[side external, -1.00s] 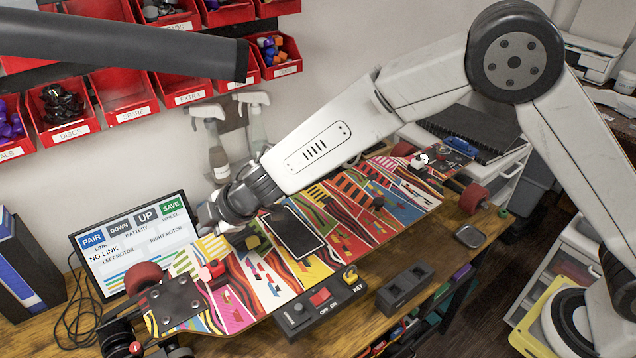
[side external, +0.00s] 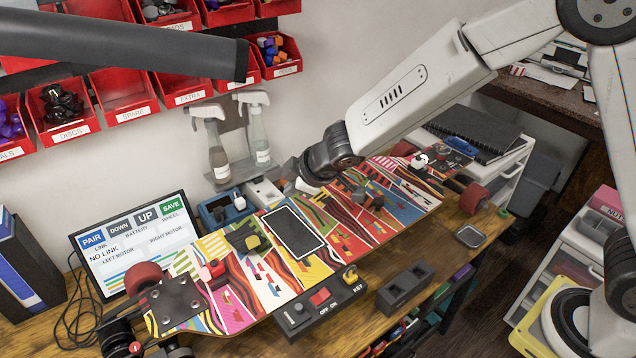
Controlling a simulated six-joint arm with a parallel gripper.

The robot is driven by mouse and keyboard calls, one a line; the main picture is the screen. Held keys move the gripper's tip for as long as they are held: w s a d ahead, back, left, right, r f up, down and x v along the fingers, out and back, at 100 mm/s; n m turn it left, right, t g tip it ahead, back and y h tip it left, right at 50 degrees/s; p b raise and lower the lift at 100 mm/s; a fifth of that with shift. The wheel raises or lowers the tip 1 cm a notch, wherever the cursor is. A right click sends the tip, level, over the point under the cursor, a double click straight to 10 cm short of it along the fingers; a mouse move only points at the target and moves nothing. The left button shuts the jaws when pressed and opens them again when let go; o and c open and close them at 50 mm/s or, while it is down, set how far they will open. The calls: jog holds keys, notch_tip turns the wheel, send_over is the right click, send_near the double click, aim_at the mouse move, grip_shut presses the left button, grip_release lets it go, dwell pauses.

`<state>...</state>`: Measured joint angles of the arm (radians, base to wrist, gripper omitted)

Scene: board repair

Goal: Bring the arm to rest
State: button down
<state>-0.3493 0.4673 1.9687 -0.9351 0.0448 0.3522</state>
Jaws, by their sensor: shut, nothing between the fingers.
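My gripper (side external: 301,186) hangs below the dark wrist joint (side external: 330,155), over the back edge of the colourful skateboard deck (side external: 345,230). Only a small part of it shows, and its fingertips are mostly hidden behind the wrist. It is shut and holds nothing that I can see. The arm is bent, with its forearm sloping up to the right above the board. I cannot tell how far the gripper is above the deck.
A black panel (side external: 293,232) lies on the deck. A control box (side external: 322,302) and a black block (side external: 405,288) stand in front. A monitor (side external: 135,243) is at left, a blue tray (side external: 222,212) and spray bottles (side external: 258,140) behind. Red bins (side external: 123,97) hang on the wall.

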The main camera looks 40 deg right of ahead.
jog(key=s+d+f+m+g+h, duration=0.1)
jog(key=s+d+m+g, duration=0.3)
jog(key=s+d+m, duration=0.6)
jog(key=s+d+h, duration=0.1)
jog(key=s+d, duration=0.6)
jog(key=s, duration=0.4)
jog(key=shift+s+d+f+m+g, duration=0.15)
jog(key=shift+f+m+g, duration=0.15)
jog(key=shift+f+g, duration=0.1)
